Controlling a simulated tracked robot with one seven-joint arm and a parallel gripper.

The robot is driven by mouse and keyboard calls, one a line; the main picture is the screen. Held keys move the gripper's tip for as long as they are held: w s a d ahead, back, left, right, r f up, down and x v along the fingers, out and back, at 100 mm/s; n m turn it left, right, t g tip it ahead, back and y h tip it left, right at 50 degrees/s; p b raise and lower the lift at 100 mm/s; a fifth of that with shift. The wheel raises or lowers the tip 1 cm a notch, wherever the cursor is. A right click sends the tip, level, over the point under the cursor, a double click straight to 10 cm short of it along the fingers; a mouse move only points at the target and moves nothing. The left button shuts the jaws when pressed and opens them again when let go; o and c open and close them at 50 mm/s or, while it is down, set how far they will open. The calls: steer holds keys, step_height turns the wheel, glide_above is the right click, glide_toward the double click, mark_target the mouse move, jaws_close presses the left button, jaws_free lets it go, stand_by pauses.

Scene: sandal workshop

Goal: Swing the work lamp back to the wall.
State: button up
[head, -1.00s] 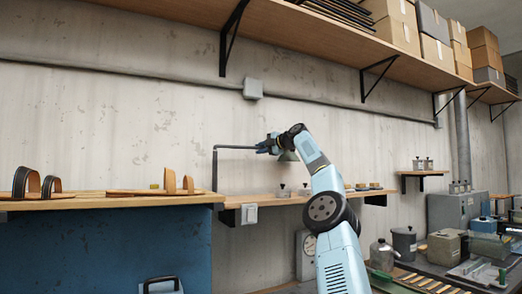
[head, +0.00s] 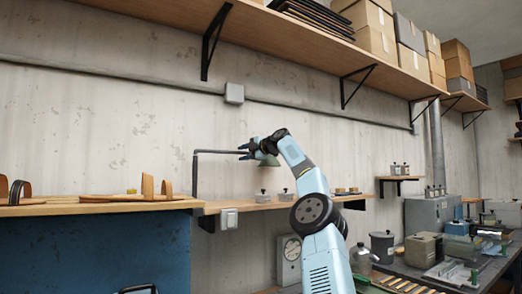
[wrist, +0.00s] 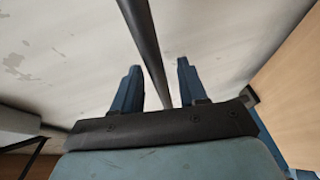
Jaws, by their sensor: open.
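The work lamp has a dark bent arm (head: 215,151) that rises from the small shelf at the wall and runs level to the right. Its greenish shade (head: 268,160) hangs at the right end, partly behind my gripper. My gripper (head: 243,151) is at the lamp's arm, close to the shade. In the wrist view, the dark bar of the lamp arm (wrist: 146,45) passes between the two blue fingers of my open gripper (wrist: 158,75).
A wooden bench top (head: 100,207) with sandal parts is at left. The small wall shelf (head: 255,204) holds jars below the lamp. A long upper shelf (head: 290,35) carries boxes. A cluttered worktop is at right. The wall around the lamp arm is bare.

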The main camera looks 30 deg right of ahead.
steer(key=v, duration=1.2)
steer(key=shift+s, duration=0.2)
steer(key=shift+f, duration=0.1)
steer(key=shift+s, duration=0.1)
stand_by(0.3)
